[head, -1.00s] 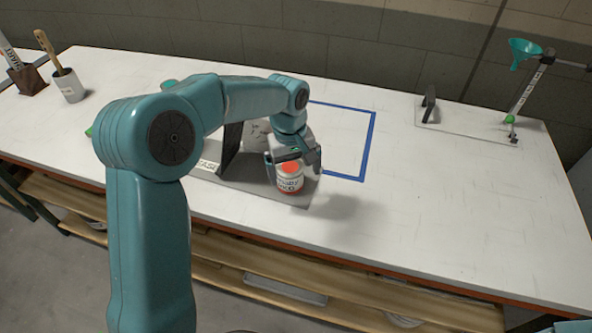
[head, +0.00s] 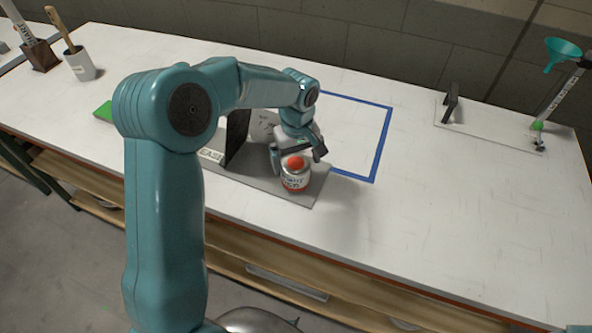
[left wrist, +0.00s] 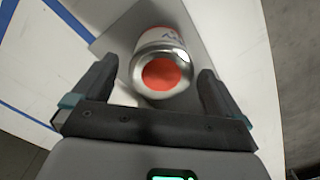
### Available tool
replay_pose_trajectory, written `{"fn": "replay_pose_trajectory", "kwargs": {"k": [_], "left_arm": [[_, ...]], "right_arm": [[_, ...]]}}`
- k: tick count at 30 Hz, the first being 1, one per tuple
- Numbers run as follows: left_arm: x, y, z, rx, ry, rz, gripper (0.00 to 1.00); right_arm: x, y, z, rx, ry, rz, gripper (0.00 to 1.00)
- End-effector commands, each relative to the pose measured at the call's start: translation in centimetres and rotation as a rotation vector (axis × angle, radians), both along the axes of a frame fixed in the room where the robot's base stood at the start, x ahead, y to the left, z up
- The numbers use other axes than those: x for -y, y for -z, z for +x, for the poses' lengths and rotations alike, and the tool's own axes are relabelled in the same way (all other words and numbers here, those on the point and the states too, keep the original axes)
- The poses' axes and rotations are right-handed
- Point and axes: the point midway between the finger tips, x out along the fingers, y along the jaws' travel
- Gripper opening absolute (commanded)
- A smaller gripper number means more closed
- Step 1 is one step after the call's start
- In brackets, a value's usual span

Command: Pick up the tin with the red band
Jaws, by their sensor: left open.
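The tin with the red band (head: 295,178) stands upright near the front right end of a grey board (head: 318,193) on the table. It has a white label, a red lid patch and a red band low on its side. In the left wrist view the tin (left wrist: 160,62) lies ahead, between the lines of the two fingers. My left gripper (head: 298,153) is open at the tin, with a finger to each side in the wrist view (left wrist: 155,85). I cannot tell whether the fingers touch it. My right gripper is not in view.
A dark upright plate (head: 237,133) stands on the board left of the tin. A blue taped outline (head: 382,145) lies behind it. A white cup with a brush (head: 80,66) is at far left. A stand with a green funnel (head: 563,50) is at far right.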

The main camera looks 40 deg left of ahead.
Motion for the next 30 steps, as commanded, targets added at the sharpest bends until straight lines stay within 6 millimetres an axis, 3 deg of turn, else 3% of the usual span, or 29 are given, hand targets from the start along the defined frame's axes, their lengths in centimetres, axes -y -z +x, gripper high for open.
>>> {"fn": "replay_pose_trajectory", "kwargs": {"k": [5, 14, 22, 23, 27, 30], "left_arm": [[0.0, 1.3, 0.0, -0.003, 0.000, -0.001, 1.00], [-0.3, 5.6, 0.0, -0.003, 0.001, -0.001, 1.00], [-0.3, 6.1, 0.1, 0.001, 0.000, -0.001, 1.00], [-0.3, 6.1, 0.1, 0.001, 0.000, -0.001, 0.94], [-0.3, 6.1, 0.1, 0.001, 0.000, -0.001, 0.48], [-0.3, 6.1, 0.1, 0.001, 0.000, -0.001, 0.44]], "right_arm": [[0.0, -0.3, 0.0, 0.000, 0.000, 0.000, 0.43], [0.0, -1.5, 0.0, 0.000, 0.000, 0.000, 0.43], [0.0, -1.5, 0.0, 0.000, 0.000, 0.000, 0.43], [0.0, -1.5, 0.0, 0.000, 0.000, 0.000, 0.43], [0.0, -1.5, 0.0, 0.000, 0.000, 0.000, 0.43], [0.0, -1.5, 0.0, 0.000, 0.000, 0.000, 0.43]]}}
